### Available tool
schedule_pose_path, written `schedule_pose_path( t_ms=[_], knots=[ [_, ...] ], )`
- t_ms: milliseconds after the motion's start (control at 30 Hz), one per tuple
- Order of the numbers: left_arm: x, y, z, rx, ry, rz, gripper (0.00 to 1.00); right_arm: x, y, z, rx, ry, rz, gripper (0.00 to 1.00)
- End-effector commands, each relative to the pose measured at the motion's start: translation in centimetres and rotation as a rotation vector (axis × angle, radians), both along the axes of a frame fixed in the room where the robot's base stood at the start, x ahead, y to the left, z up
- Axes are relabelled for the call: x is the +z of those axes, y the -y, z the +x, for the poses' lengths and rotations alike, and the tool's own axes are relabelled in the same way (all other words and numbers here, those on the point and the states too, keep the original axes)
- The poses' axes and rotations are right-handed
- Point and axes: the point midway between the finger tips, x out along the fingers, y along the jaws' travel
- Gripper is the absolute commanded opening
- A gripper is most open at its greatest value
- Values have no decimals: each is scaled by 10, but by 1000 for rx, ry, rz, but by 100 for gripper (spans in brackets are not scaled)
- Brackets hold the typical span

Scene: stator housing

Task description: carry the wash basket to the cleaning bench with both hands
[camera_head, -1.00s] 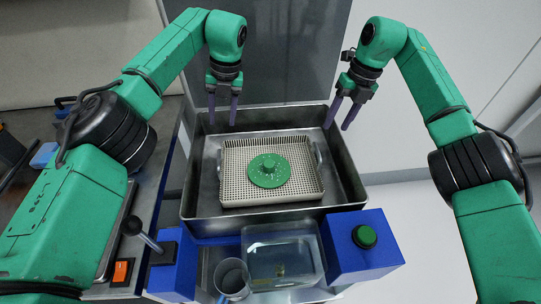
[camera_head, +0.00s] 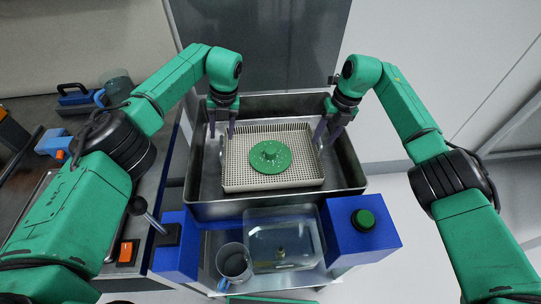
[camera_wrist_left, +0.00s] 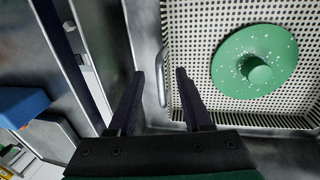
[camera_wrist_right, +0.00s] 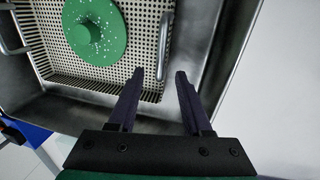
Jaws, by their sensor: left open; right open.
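The wash basket (camera_head: 240,181) is a light perforated tray with a metal handle on each side. It sits inside a steel basin (camera_head: 195,205) and holds a round green part (camera_head: 270,157). My left gripper (camera_head: 221,135) is open near the basket's left side. In the left wrist view its fingers (camera_wrist_left: 160,75) are apart, with the left handle (camera_wrist_left: 161,78) between or just beyond their tips. My right gripper (camera_head: 328,140) is open near the basket's right side. In the right wrist view its fingers (camera_wrist_right: 160,76) are apart, with the right handle (camera_wrist_right: 163,40) just beyond their tips. I see no contact.
In front of the basin are a clear box (camera_head: 283,240), a grey mug (camera_head: 233,263) and a blue box with a green button (camera_head: 364,220). A lever (camera_head: 150,217) stands at the left. The steel basin walls surround the basket closely.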

Motion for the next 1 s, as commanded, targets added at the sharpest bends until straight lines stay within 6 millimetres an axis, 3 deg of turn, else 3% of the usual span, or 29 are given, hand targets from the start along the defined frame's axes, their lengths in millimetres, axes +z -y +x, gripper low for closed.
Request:
schedule_pose_path(
  t_ms=[200, 533, 567, 667, 700, 1000],
  knots=[
    [-30, -6, -1, 0, -1, -1, 49, -30, -6, -1, 1, -1, 1, 50],
    [-35, -7, -1, 0, 0, -1, 49, -35, -7, -1, 1, 0, 0, 50],
    [-35, -7, -1, 0, 0, -1, 42, -35, -7, -1, 1, 0, 0, 42],
    [-35, -7, -1, 0, 0, -1, 4, -35, -7, -1, 1, 0, -1, 4],
    [-35, -7, -1, 0, 0, -1, 0, -35, -7, -1, 1, 0, -1, 0],
    [-35, -7, -1, 0, 0, -1, 0, -35, -7, -1, 1, 0, -1, 0]
  ],
)
